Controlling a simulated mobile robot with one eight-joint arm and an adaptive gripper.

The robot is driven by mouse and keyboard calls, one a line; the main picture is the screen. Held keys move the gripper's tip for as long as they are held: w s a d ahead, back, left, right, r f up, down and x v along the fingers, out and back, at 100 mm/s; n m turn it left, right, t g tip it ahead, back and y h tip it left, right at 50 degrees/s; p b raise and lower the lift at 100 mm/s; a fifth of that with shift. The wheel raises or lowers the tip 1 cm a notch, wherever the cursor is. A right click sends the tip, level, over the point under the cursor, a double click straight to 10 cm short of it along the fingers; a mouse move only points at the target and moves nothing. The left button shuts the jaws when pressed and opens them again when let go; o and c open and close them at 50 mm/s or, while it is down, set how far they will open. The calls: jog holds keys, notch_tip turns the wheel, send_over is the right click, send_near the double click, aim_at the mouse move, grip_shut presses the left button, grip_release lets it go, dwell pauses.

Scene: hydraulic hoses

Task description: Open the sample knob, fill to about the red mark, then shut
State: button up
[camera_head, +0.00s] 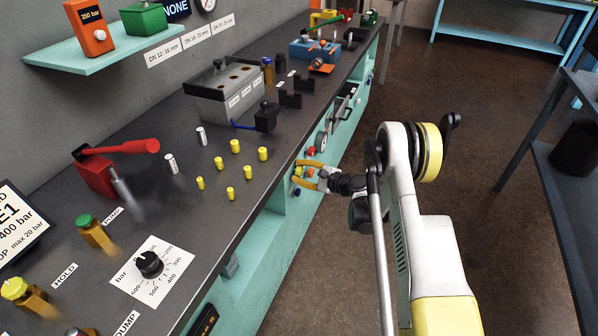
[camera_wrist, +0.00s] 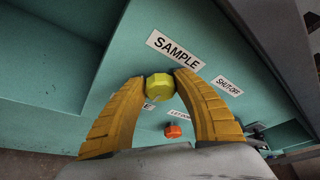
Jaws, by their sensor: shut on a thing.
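In the wrist view, the yellow-green sample knob (camera_wrist: 160,87) sits on the teal panel just below the SAMPLE label (camera_wrist: 175,50). My gripper (camera_wrist: 161,84) has its two yellow fingers shut on the knob, one fingertip on each side. In the head view my gripper (camera_head: 304,174) is at the front panel of the bench, and the knob is hard to make out there. The sample vessel and its red mark cannot be identified in either view.
An orange-red knob (camera_wrist: 173,131) sits below the sample knob, near a partly hidden label. A SHUT-OFF label (camera_wrist: 227,86) is to the right. The dark bench top (camera_head: 262,190) overhangs the panel. The floor (camera_head: 300,290) in front is clear.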

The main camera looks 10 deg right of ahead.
jog(key=o, duration=1.2)
jog(key=shift+c, duration=0.2)
jog(key=v, duration=0.7)
jog(key=shift+s+d+r, duration=0.1)
jog(key=shift+s+r, duration=0.05)
